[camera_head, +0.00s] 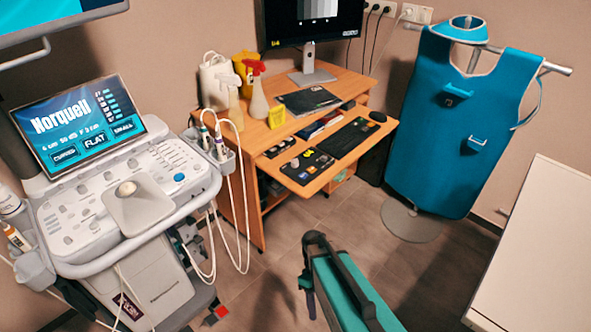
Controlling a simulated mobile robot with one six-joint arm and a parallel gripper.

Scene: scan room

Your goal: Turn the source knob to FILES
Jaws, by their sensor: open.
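I cannot make out a knob labelled source or the word FILES in this view. The ultrasound console (85,215) at the left has a sloped panel with several small grey knobs and keys, too small to read. Its tilted screen (80,125) reads "Norquell", with buttons such as "FLAT" and "SMALL". A raised pad with a pale ball (126,188) is at the middle of the panel. I see no gripper in this view.
A wooden desk (300,143) with a monitor, bottles and a pull-out shelf stands behind. White probe cables (243,195) hang between console and desk. A teal apron (440,130) hangs on a stand. A teal-and-black object (345,290) and a white surface (545,250) occupy the front.

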